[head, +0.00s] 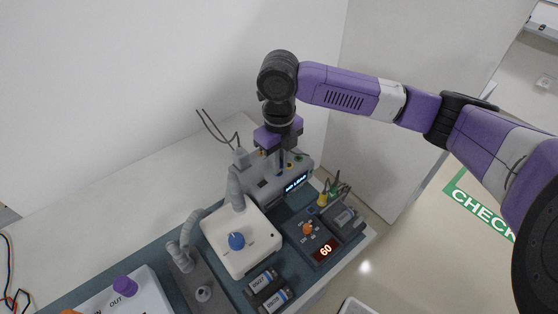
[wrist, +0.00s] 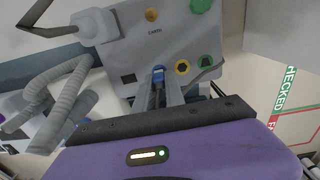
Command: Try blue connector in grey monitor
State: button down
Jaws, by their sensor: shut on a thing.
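The grey monitor (head: 262,190) stands at the back of the bench in the head view, its lit display reading "NO LEAD". In the wrist view its grey face (wrist: 135,45) carries an orange round socket, a yellow hexagonal one, green ones and small dark openings. My gripper (head: 281,166) points down at the monitor. In the wrist view its fingers are shut on the blue connector (wrist: 158,71), which shows at the fingertips against the monitor face. I cannot tell whether the connector touches or enters a socket.
A dark device reading 60 (head: 323,249), coloured plugs (head: 331,194) and two labelled cells (head: 270,290) lie nearby. A wall is behind.

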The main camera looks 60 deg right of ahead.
jog(key=shift+f+b, duration=0.3)
jog(key=shift+f, duration=0.2)
dwell(0.4)
jog(key=c, duration=1.3)
grip_release()
jog(key=shift+r, duration=3.95)
